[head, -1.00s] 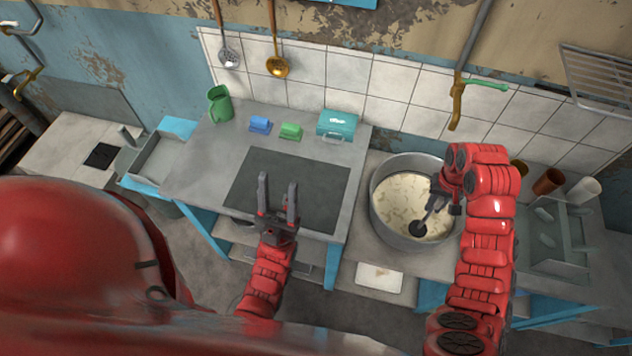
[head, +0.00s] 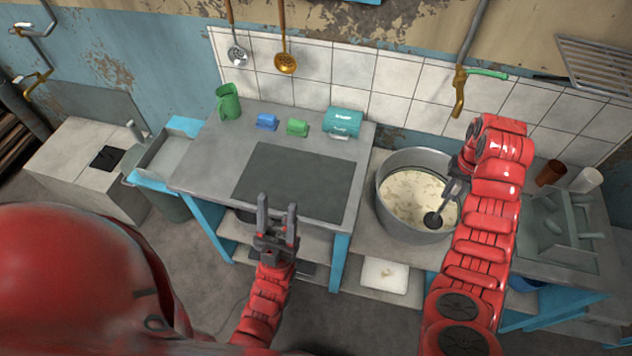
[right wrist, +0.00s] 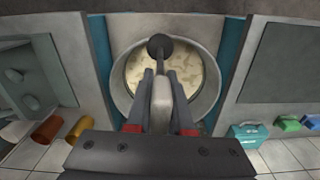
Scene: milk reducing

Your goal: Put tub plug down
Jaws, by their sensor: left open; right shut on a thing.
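The tub plug (right wrist: 159,46), a dark round head on a pale grey handle, is held in my right gripper (right wrist: 161,76). That gripper is shut on the handle. In the head view the plug's dark head (head: 432,219) shows over the near right part of a round metal tub (head: 384,213) with pale, lumpy liquid. I cannot tell whether the head touches the liquid. In the head view my right gripper (head: 457,190) is partly hidden by its own arm. My left gripper (head: 277,207) is open and empty, in front of the counter's near edge.
A grey counter (head: 210,159) with a dark panel (head: 297,183) stands left of the tub. A green mug (head: 228,102), blue block (head: 267,121), green block (head: 297,127) and teal box (head: 343,122) line its back. A sink (head: 565,237) and brown cup (head: 551,173) are at the right.

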